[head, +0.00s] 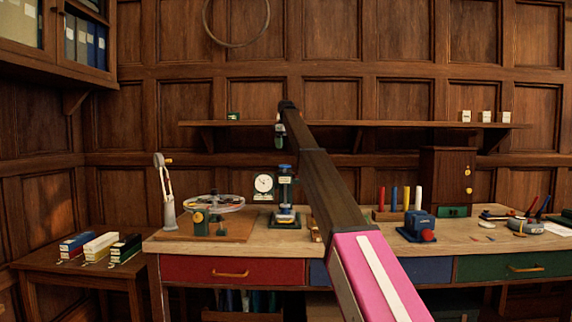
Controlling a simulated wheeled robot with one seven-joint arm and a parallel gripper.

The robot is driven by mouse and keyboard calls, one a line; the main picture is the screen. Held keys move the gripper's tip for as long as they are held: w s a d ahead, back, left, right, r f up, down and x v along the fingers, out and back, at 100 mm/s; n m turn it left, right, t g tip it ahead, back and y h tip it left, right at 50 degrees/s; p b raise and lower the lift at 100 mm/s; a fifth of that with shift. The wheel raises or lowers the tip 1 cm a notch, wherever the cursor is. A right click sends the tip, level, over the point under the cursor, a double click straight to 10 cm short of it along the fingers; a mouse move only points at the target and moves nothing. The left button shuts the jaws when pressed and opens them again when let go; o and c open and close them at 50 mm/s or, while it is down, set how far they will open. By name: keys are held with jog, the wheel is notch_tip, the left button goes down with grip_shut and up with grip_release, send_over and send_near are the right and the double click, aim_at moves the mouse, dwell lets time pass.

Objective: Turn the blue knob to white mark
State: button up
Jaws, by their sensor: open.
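A small upright device (286,196) stands on the workbench left of my arm. A blue cap at its top (285,167) looks like the blue knob. A white mark is too small to make out. My arm crosses the view from the bottom right, and my gripper (279,142) hangs at its far end, apparently above the blue cap in the picture. It is open, with nothing visible in it. The gripper is small and its fingertips are hard to make out; how far it is from the cap I cannot tell.
A round dial (263,184) stands just left of the device, and a wheel-like apparatus (212,208) farther left. Right of my arm are a blue machine with a red knob (419,226), coloured rods (394,198) and a wooden cabinet (446,176). A shelf (400,124) runs behind.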

aim_at(285, 169)
jog(key=f, duration=0.9)
jog(key=shift+w+a+f, duration=0.15)
jog(key=shift+w+f, duration=0.2)
jog(key=shift+w, duration=0.05)
jog(key=c, duration=0.9)
